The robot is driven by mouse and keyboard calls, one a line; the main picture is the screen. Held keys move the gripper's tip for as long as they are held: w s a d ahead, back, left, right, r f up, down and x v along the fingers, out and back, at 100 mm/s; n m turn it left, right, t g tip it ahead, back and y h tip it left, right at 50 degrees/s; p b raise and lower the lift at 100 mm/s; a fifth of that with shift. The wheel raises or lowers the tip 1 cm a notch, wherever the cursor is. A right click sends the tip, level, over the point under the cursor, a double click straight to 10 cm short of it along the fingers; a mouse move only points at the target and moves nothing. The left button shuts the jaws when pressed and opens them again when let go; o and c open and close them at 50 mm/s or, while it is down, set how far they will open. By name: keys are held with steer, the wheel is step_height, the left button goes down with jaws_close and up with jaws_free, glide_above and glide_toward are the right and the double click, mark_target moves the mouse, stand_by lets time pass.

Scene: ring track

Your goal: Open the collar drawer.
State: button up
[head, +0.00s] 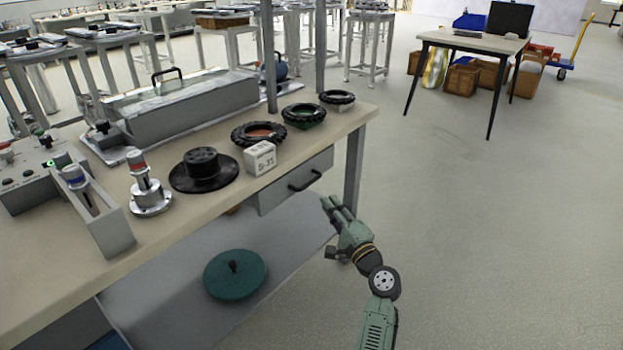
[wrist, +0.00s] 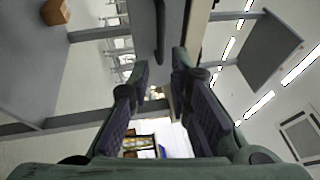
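The collar drawer (head: 272,198) is a grey-fronted drawer under the right end of the workbench, and its front looks shut. Its black bar handle (head: 305,181) runs along the front. My gripper (head: 331,203) is just right of and below the handle in the head view, fingers pointing toward the bench. In the wrist view my gripper (wrist: 161,66) has its two fingers apart with nothing between the tips. The dark handle (wrist: 160,32) shows there as an upright bar just beyond the fingertips, apart from them as far as I can tell.
The workbench (head: 230,205) carries several black-rimmed rings, a white label block (head: 260,158) and a black hub (head: 203,170) above the drawer. A bench leg (head: 354,168) stands close beyond my gripper. A teal disc (head: 235,274) lies on the lower shelf.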

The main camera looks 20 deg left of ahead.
mark_target(312, 182)
steer(key=p+x, duration=0.2)
steer(key=x, duration=0.8)
steer(key=shift+w+a+r, duration=0.15)
steer(key=shift+a, duration=0.1)
steer(key=shift+c, duration=0.5)
jaws_close()
